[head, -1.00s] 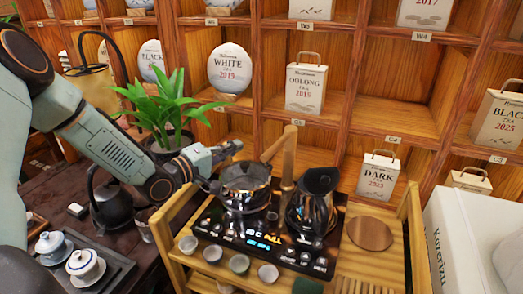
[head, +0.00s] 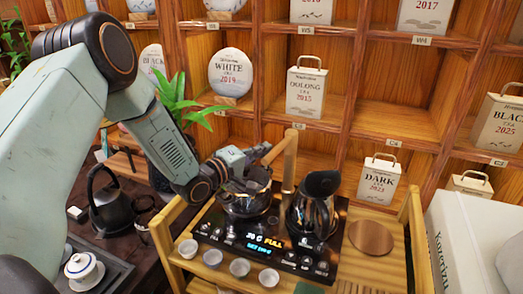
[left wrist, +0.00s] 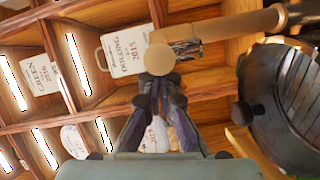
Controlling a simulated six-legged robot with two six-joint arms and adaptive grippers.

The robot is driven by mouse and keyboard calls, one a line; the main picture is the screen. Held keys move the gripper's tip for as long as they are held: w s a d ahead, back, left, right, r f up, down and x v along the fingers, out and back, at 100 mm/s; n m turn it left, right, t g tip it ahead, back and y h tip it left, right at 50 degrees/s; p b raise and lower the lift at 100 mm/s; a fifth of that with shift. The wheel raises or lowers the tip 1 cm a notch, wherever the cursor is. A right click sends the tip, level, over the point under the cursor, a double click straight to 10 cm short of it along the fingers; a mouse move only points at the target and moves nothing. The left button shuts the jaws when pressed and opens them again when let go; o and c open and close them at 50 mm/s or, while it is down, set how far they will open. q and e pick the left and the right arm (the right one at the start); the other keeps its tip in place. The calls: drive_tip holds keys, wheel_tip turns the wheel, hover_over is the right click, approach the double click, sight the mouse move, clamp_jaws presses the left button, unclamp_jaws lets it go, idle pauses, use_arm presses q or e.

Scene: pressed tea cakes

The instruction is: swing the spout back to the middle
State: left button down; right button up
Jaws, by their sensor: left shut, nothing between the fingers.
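The spout (head: 278,150) is a tan tube that slants from the top of its upright post (head: 290,165) down to the left, over the glossy left kettle (head: 247,203). In the left wrist view the spout (left wrist: 225,29) runs across the upper right, its round end just beyond my fingertips. My left gripper (head: 257,166) is shut and empty above the left kettle, close to the spout's end. The shut fingers (left wrist: 160,92) show in the left wrist view; I cannot tell whether they touch the spout. My right gripper is not in view.
A dark jug-like kettle (head: 315,207) stands right of the post on the black control panel (head: 262,246). Several small cups (head: 212,257) line the wooden stand's front. A plant (head: 183,108) and shelves with tea boxes (head: 306,92) are behind. A white box (head: 470,245) is at right.

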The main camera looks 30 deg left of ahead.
use_arm(q)
drive_tip(key=shift+w, duration=0.1)
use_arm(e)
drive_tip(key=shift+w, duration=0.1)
use_arm(q)
drive_tip(key=shift+s+d+b, duration=0.15)
drive_tip(key=shift+d+b, duration=0.05)
drive_tip(key=shift+d, duration=0.3)
drive_tip(key=shift+s+d+b, duration=0.15)
drive_tip(key=shift+d+b, duration=0.05)
drive_tip(key=shift+d, duration=0.3)
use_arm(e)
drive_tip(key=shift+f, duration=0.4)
use_arm(q)
drive_tip(key=shift+a, duration=0.15)
